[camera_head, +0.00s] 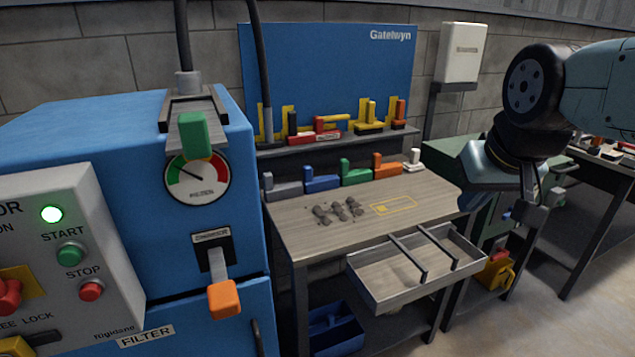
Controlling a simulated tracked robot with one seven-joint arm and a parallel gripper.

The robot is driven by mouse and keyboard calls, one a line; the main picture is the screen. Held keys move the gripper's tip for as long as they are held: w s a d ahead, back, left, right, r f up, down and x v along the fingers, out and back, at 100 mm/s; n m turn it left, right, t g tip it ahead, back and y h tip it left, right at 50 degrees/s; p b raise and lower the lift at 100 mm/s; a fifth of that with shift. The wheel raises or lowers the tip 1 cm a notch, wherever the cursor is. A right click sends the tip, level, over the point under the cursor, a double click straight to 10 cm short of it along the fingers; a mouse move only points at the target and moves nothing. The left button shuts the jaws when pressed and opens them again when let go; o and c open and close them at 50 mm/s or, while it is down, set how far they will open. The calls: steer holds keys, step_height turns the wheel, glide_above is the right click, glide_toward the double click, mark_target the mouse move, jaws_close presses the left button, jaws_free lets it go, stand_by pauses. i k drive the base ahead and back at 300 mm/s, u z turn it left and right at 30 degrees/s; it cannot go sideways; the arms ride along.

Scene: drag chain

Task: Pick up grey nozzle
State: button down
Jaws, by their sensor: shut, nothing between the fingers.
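The grey nozzle (284,188) sits at the back left of the wooden workbench (291,228). It is the leftmost in a row of coloured pieces, with a short upright part at its left end. My gripper (525,220) hangs at the right of the picture, pointing down, with its fingers shut and nothing seen between them. It is well to the right of the grey nozzle and apart from it, beyond the bench's right edge in the picture.
Blue (322,181), green (355,175), orange (387,168) and white (412,161) pieces continue the row. Dark debris (338,211) lies mid-bench beside a yellow outline (393,208). A metal drawer (376,295) juts out in front. A blue machine (135,215) stands left.

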mark_target(269, 143)
steer(key=z, duration=0.05)
steer(key=k, duration=0.45)
steer(key=u, duration=0.35)
steer(key=i, duration=1.25)
steer(key=u, duration=0.45)
